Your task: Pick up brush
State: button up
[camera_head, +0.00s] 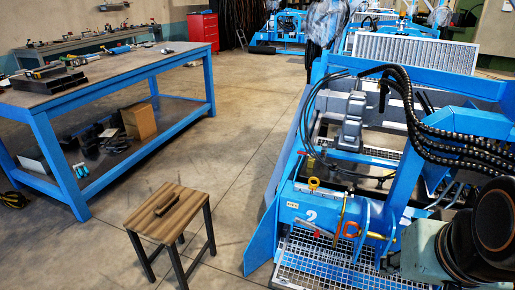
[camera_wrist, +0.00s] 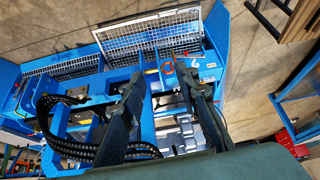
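A small dark brown object, which looks like the brush (camera_head: 166,204), lies on top of a wooden stool (camera_head: 184,222) in the head view. It is small there, and its bristles cannot be made out. A corner of the stool's slatted top also shows at the upper right of the wrist view (camera_wrist: 294,20), but I cannot make out the brush there. My gripper (camera_wrist: 166,82) is open in the wrist view, its two dark fingers apart with nothing held between them. It hangs above the blue machine, away from the stool. In the head view only part of my arm shows at the lower right.
A blue machine (camera_head: 318,208) with hoses and metal grating fills the right side, near the stool. A blue workbench (camera_head: 118,68) with tools and a loaded lower shelf stands at the left. A red cabinet (camera_head: 203,31) stands at the back. Open concrete floor surrounds the stool.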

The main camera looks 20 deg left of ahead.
aim_at(163, 205)
jog(key=u, duration=1.65)
